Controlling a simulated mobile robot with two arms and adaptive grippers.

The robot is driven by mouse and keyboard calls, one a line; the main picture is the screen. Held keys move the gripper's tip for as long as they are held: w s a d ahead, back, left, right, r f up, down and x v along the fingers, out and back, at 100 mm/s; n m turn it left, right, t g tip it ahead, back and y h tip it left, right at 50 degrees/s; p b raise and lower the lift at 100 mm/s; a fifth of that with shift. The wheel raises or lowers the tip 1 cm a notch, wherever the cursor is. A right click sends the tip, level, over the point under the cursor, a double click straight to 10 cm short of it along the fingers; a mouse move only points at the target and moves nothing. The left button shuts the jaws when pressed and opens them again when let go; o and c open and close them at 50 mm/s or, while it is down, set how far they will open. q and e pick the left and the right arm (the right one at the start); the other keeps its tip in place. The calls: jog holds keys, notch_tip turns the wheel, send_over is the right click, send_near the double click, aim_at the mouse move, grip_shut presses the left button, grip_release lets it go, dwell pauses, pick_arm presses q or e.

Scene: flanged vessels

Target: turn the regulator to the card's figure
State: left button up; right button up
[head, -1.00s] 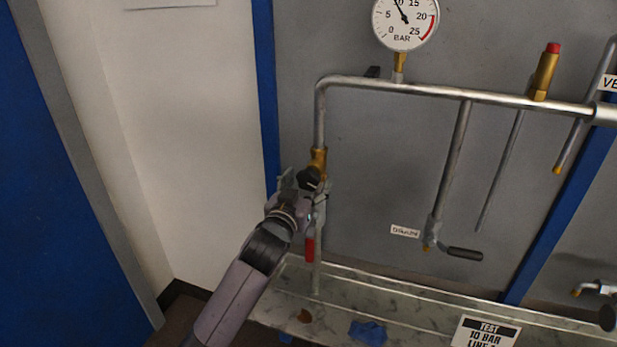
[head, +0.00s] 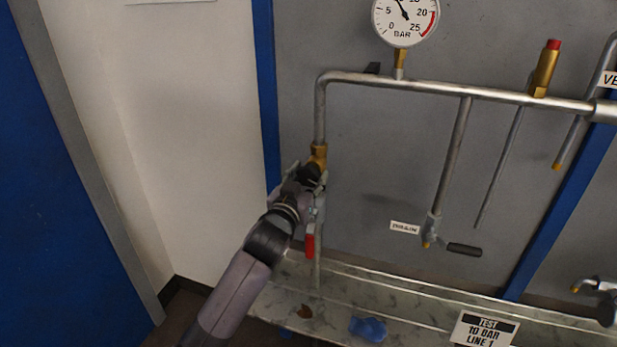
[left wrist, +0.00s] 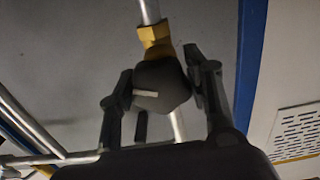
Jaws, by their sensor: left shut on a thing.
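The regulator's black knob (left wrist: 161,88) sits between the two fingers of my left gripper (left wrist: 163,92) in the left wrist view, with a pale mark on its face. Its brass body (head: 318,156) shows above my left gripper (head: 311,181) in the head view, where the gripper mostly hides the knob. The gripper is shut on the knob. The pressure gauge (head: 405,20) is at the top, cut by the frame edge; its needle points up and left, near 10. My right gripper is not in view.
A red-handled valve (head: 310,246) hangs just below my left gripper. A drain valve (head: 463,249) with a dark lever is to the right. A brass relief valve (head: 546,68) stands on the pipe. A blue rag (head: 368,328) lies on the ledge.

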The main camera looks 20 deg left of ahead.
pick_arm(q)
jog(key=shift+c, duration=1.2)
jog(key=shift+m+p, duration=0.4)
jog(key=shift+m, duration=0.2)
jog(key=o, duration=1.1)
jog(key=shift+o, duration=0.2)
jog(key=shift+s, duration=0.1)
jog(key=s, duration=1.1)
jog(key=shift+s+a, duration=0.2)
jog(key=shift+s, duration=0.2)
